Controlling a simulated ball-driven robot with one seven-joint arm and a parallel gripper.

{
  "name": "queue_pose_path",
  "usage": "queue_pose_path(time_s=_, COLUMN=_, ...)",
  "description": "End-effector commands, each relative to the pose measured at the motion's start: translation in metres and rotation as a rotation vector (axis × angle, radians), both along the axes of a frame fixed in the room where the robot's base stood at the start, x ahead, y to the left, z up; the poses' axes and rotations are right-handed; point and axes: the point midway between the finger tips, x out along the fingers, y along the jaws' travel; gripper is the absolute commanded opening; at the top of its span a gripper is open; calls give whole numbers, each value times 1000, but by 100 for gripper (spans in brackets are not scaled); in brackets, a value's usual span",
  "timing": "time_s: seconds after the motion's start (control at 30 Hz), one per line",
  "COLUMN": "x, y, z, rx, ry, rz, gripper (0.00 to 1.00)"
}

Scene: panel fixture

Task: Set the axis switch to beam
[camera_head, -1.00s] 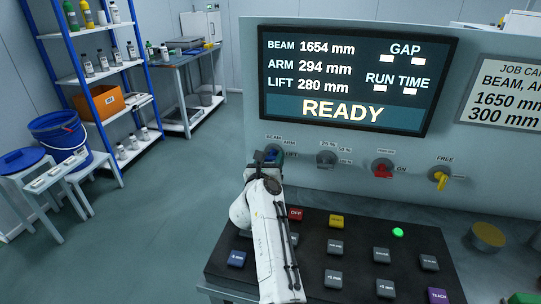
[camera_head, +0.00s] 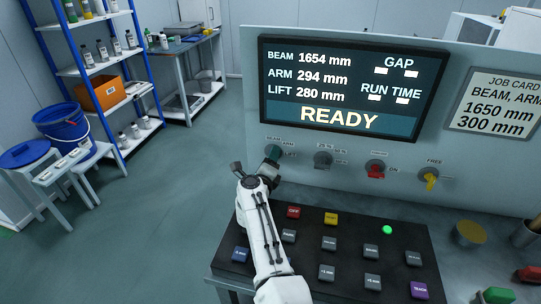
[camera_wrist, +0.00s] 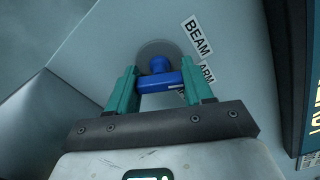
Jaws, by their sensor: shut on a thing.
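The axis switch is a blue knob (camera_wrist: 158,66) with a crossbar handle on a round grey plate, seen in the wrist view. The labels BEAM (camera_wrist: 198,36) and ARM (camera_wrist: 207,74) are to the upper right of the knob. My gripper (camera_wrist: 158,80) has its two teal fingers on either side of the blue handle and is shut on it. In the head view my gripper (camera_head: 272,154) covers the switch, with BEAM, ARM and LIFT labels around it. The screen (camera_head: 350,87) reads BEAM 1654 mm, ARM 294 mm, LIFT 280 mm and READY.
Right of the switch are a grey knob (camera_head: 323,160), a red knob (camera_head: 376,171) and a yellow knob (camera_head: 430,180). A button console (camera_head: 320,252) lies below, under my arm. A job card (camera_head: 497,105) hangs at the right. Open floor lies to the left.

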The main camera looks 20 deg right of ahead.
Motion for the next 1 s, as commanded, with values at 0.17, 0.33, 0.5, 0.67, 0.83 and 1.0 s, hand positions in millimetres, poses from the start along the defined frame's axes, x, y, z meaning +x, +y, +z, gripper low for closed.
queue_pose_path(time_s=0.17, x=1, y=2, z=2, rx=-126, ry=94, rz=3, gripper=21)
queue_pose_path(time_s=0.33, x=0, y=2, z=1, rx=-228, ry=167, rz=3, gripper=21)
queue_pose_path(time_s=0.5, x=0, y=2, z=0, rx=-304, ry=223, rz=4, gripper=21)
queue_pose_path(time_s=0.67, x=0, y=2, z=0, rx=-349, ry=254, rz=3, gripper=21)
queue_pose_path(time_s=0.83, x=0, y=2, z=-1, rx=-371, ry=272, rz=4, gripper=21)
queue_pose_path(time_s=1.0, x=0, y=2, z=-1, rx=-380, ry=276, rz=4, gripper=21)
